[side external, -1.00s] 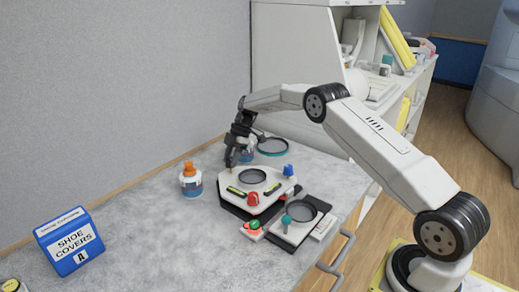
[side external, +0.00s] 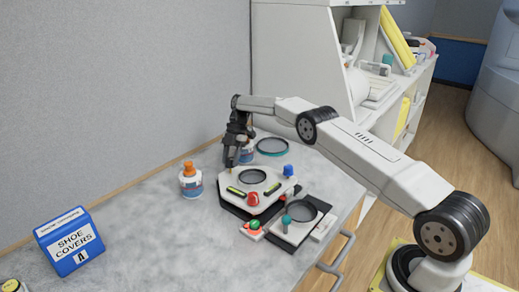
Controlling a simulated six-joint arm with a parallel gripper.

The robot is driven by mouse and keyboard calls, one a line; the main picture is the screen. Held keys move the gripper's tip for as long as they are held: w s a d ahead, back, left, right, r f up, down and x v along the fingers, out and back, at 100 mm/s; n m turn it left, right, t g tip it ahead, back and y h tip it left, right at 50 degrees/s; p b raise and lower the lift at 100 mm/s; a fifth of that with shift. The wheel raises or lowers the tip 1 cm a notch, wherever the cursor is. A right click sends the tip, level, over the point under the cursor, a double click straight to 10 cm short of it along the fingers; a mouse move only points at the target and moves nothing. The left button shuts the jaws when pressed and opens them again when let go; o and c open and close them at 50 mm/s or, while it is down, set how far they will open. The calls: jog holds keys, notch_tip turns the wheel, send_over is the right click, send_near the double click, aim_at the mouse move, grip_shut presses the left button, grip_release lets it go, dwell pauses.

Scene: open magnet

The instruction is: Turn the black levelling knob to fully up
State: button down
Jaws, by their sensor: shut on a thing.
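The levelling device (side external: 262,205) is a white plate on a dark base, lying on the grey counter, with a round dark-rimmed opening in its top. A red knob (side external: 253,198) sits at its front corner and a blue knob (side external: 289,170) at its right corner. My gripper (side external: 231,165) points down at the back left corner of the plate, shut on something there. The black knob cannot be made out, as the dark fingers cover that corner. A small yellowish bit shows just under the fingertips.
An orange-capped bottle (side external: 190,182) stands left of the device, and another bottle (side external: 247,152) stands behind my gripper. A teal-rimmed round dish (side external: 272,147) lies behind. A second flat device (side external: 300,222) with a teal knob is in front right. A blue shoe-cover box (side external: 70,243) stands front left.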

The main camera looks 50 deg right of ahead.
aim_at(231, 159)
jog(key=shift+s+a+f, duration=0.1)
jog(key=shift+s+f, duration=0.1)
jog(key=shift+f, duration=0.05)
jog(key=shift+c, duration=1.5)
grip_release()
jog(key=shift+r, duration=0.1)
jog(key=shift+w+r, duration=0.1)
jog(key=shift+r, duration=0.05)
jog(key=shift+r, duration=0.35)
notch_tip(231, 159, up, 2)
jog(key=shift+r, duration=0.2)
jog(key=s+a+r, duration=0.2)
jog(key=s+r, duration=0.7)
jog(key=s, duration=0.5)
jog(key=shift+r, duration=0.35)
jog(key=shift+a, duration=0.1)
